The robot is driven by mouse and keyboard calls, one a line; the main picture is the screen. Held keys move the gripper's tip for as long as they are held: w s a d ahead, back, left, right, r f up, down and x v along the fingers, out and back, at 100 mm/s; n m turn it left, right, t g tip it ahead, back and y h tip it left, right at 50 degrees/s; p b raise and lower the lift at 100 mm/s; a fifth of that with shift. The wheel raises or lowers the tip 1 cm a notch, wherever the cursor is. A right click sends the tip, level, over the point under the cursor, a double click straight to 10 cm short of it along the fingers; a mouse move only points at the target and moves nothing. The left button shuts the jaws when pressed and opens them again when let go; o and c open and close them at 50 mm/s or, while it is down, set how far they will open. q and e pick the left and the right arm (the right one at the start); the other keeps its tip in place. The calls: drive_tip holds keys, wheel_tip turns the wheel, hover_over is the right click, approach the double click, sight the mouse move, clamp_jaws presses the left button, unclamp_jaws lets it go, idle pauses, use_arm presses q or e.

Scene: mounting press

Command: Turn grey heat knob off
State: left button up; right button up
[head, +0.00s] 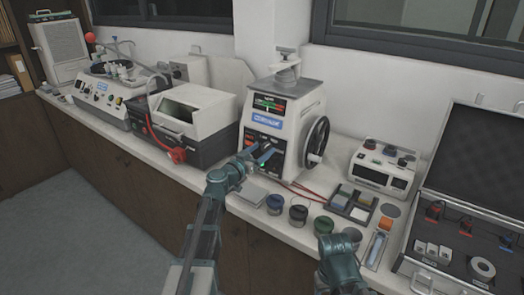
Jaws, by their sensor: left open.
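The mounting press (312,108) stands on the bench against the wall, with a black handwheel (316,140) on its right side. Its front carries a lit display, a blue label and a dark lower panel (250,136) with red marks. My left gripper (262,155) is open in front of this lower panel, with its fingers close to it; I cannot tell whether they touch. I cannot single out the grey heat knob; it is too small to make out or hidden behind the gripper. My right arm's end (338,250) is low at the bench's front edge, its fingers unclear.
A white-lidded machine (205,108) with a red hose stands left of the press. A control box (378,170) with dark knobs stands right. Several jars and a small sample tray (352,203) lie in front. An open black case (470,160) fills the far right.

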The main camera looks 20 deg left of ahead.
use_arm(q)
drive_tip(key=shift+w+d, duration=0.1)
drive_tip(key=shift+w, duration=0.15)
clamp_jaws()
idle(0.3)
